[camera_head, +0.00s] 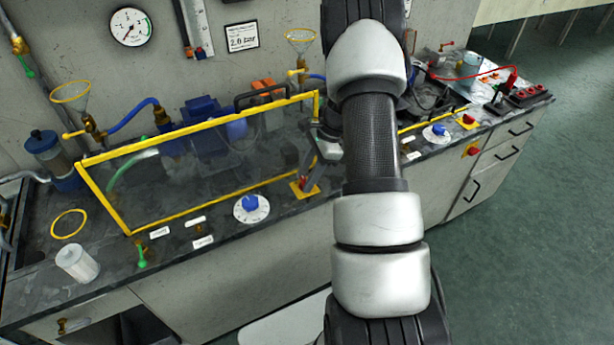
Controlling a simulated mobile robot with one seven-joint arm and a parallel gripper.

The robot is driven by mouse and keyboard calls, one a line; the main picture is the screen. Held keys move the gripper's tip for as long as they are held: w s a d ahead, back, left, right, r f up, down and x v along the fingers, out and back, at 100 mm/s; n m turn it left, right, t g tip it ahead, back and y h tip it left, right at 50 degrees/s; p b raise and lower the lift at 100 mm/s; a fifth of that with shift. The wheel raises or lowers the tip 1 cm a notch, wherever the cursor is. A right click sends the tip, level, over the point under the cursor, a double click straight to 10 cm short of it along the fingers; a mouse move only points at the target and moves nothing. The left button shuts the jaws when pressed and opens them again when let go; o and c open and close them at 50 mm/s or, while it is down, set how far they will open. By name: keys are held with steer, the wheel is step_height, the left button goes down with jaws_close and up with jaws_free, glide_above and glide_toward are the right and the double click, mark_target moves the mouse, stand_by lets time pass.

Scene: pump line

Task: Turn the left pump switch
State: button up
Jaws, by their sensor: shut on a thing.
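The left pump switch is a red handle (306,184) on a yellow square plate (295,193). It sits on the dark bench top at the right front corner of the left yellow-framed clear cover. My gripper (308,172) reaches down to it from behind my arm and is shut on the red handle. Most of the gripper body is hidden by my white and black arm links. The handle is small and partly covered, so its exact angle is hard to tell.
The clear cover (200,123) stands left of my gripper, close to it. A white dial with a blue knob (251,208) lies front left. A second red switch on yellow (467,121) is farther right. A white cup (77,263) stands at the left front.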

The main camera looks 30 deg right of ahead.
steer(key=shift+n, duration=0.3)
stand_by(0.4)
steer(key=o, duration=1.1)
steer(key=shift+c, duration=0.2)
steer(key=w+p+v, duration=0.1)
steer(key=v, duration=1.6)
steer(key=shift+s+d+r, duration=0.15)
steer(key=shift+s+r, duration=0.1)
steer(key=shift+s, duration=0.05)
